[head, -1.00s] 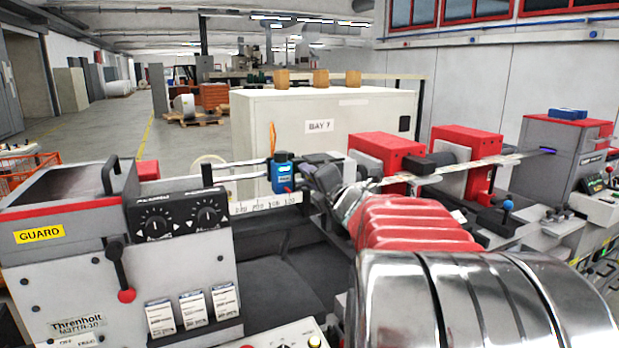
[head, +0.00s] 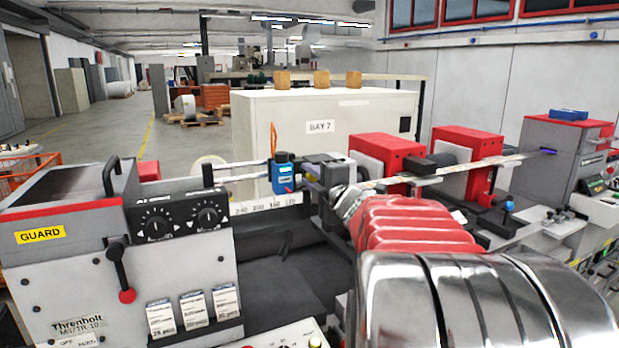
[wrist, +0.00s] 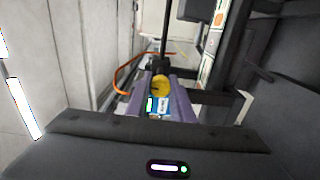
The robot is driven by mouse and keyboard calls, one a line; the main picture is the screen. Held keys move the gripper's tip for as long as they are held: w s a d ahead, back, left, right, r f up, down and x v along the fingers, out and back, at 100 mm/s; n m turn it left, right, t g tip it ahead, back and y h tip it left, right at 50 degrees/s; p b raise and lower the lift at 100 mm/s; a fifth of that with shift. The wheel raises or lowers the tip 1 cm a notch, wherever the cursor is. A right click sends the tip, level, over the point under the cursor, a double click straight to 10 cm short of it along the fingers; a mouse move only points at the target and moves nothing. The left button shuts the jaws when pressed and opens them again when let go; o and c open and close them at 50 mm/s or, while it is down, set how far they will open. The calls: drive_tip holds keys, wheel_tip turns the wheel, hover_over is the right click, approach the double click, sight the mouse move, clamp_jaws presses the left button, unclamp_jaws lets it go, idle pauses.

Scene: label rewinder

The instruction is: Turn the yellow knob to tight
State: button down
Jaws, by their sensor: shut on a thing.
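The yellow knob (wrist: 161,86) is round and shows in the wrist view between the two purplish fingers of my gripper (wrist: 160,92). The fingers are shut on it. A blue device (wrist: 158,105) with a small lit display and a white label sits right by the knob, partly between the fingers. The blue device also shows in the head view (head: 285,175), on the rail left of my wrist. The knob itself is hidden in the head view. I cannot read any tightness mark on the knob.
A grey housing with two black dials (head: 180,217) and a red-tipped lever (head: 127,296) stands at the left. Red-topped units (head: 386,152) stand behind my arm. A pale web strip (head: 470,167) runs to the right. A cream cabinet (head: 255,120) stands behind.

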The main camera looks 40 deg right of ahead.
drive_tip(key=shift+d+f, duration=0.1)
drive_tip(key=shift+f, duration=0.1)
drive_tip(key=c, duration=1.8)
unclamp_jaws()
drive_tip(key=shift+r, duration=0.1)
drive_tip(key=shift+s, duration=0.1)
drive_tip(key=v, duration=1.3)
drive_tip(key=shift+s+a, duration=0.2)
drive_tip(key=shift+s, duration=0.1)
